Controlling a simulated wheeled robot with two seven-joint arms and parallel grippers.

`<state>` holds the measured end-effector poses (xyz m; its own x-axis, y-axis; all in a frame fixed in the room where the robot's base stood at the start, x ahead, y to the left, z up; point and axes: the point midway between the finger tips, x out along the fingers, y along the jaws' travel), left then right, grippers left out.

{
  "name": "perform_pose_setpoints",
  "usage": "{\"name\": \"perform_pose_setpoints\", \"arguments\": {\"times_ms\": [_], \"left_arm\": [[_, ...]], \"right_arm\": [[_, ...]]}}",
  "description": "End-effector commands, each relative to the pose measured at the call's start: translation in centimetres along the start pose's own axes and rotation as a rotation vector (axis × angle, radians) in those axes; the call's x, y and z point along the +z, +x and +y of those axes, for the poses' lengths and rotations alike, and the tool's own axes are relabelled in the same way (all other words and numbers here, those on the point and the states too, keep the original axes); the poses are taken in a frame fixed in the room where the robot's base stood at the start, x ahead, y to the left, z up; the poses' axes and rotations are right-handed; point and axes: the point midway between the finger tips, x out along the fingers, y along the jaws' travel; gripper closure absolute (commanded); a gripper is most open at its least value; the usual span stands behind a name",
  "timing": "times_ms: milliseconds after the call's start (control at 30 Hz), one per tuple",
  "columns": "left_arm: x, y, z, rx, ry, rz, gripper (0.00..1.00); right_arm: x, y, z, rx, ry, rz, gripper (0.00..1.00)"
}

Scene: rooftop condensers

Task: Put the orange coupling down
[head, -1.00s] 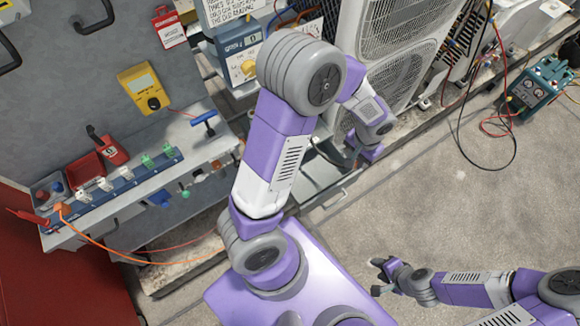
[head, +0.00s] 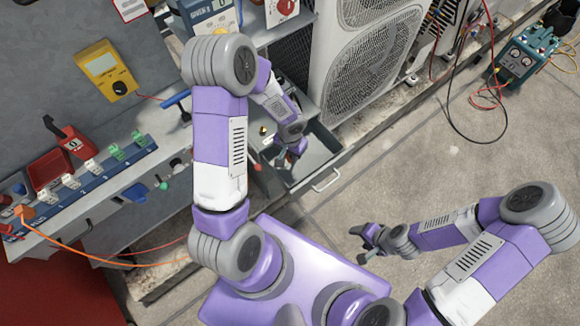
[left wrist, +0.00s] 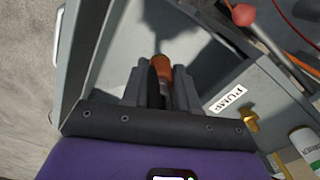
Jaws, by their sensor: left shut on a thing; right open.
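The orange coupling (left wrist: 161,68) is between the two dark fingers of my left gripper (left wrist: 160,88) in the left wrist view. The gripper is shut on it, and the fingers hide its lower part. In the head view my left gripper (head: 289,158) is over an open grey drawer (head: 327,163), inside its outline. The drawer's pale floor lies beyond the coupling in the wrist view; I cannot tell if the coupling touches it. My right gripper (head: 366,238) is open and empty above the concrete floor.
A PUMP label (left wrist: 229,97) and a brass fitting (left wrist: 249,121) are beside the drawer in the wrist view. A condenser (head: 370,60) stands behind the drawer. A yellow meter (head: 106,70) and a blue rack (head: 90,180) are left. Concrete at right is mostly clear.

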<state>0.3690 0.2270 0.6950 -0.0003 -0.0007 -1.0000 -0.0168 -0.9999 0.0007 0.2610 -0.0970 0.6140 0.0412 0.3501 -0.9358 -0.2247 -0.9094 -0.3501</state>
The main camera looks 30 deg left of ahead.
Motion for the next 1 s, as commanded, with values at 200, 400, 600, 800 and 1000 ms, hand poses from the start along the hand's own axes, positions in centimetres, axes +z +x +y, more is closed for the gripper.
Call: {"name": "perform_pose_setpoints", "arguments": {"times_ms": [200,400,600,800,1000], "left_arm": [[-0.1,2.8,0.0,0.0,-0.001,0.002,1.0],[0.0,5.0,0.0,-0.001,0.0,0.0,1.0],[-0.1,6.5,0.0,-0.001,0.0,0.001,1.0],[-0.1,6.5,0.0,-0.001,0.0,0.001,1.0],[-0.1,7.0,0.0,-0.001,-0.001,0.001,1.0]], "right_arm": [[-0.1,1.1,0.4,0.0,0.0,0.0,0.4],[-0.1,2.1,0.8,0.0,0.0,0.0,0.4],[-0.1,2.7,1.0,0.0,0.0,0.0,0.4],[-0.1,2.6,1.0,0.0,0.0,0.0,0.4],[-0.2,3.3,1.2,0.0,0.0,0.0,0.4]]}}
